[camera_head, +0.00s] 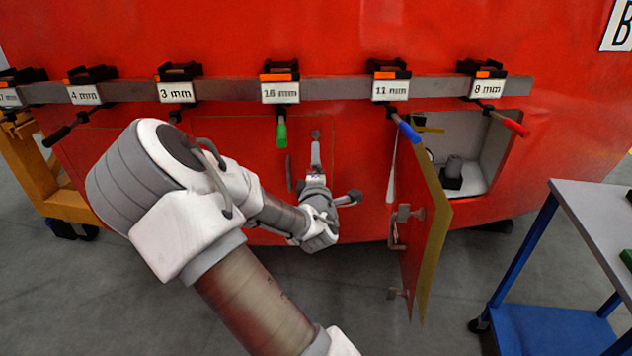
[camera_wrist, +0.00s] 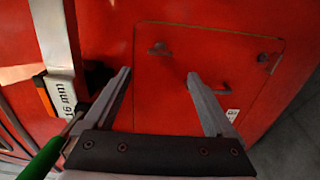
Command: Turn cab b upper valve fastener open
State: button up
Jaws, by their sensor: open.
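The closed red valve panel (camera_wrist: 180,95) fills the middle of the wrist view, marked by a thin outline. A small grey fastener (camera_wrist: 160,48) sits near its left end, the end toward the 16 mm tool label. A second small fastener (camera_wrist: 262,57) is near the opposite end, with a dark handle (camera_wrist: 222,90) between. My gripper (camera_wrist: 158,75) is open and empty; its two straight fingers point at the panel, and the nearer fastener appears just beyond and between their tips. In the head view my gripper (camera_head: 315,160) is in front of the panel, partly hidden by my wrist.
A tool rail (camera_head: 335,90) with labelled holders runs above; a green-handled tool (camera_head: 281,132) hangs close to my gripper. To the right, an open hatch door (camera_head: 424,215) juts out beside a compartment (camera_head: 470,150). A blue-legged table (camera_head: 600,215) stands at the far right.

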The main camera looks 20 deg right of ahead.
jog(key=v, duration=0.7)
jog(key=shift+s+a, duration=0.2)
jog(key=shift+s, duration=0.2)
jog(key=s+a+r+m+g+y+p, duration=0.55)
jog(key=s+a+m+g+y, duration=0.2)
jog(key=m, duration=0.35)
jog(key=s+a+r+m+g+p, duration=0.1)
jog(key=s+a+r+p, duration=0.1)
jog(key=s+r, duration=0.4)
jog(key=s+a+r+m+g+p, duration=0.1)
jog(key=s+a+r+g+p, duration=0.1)
jog(key=s+r, duration=0.5)
jog(key=s, duration=0.5)
jog(key=shift+s+a, duration=0.2)
jog(key=shift+s, duration=0.05)
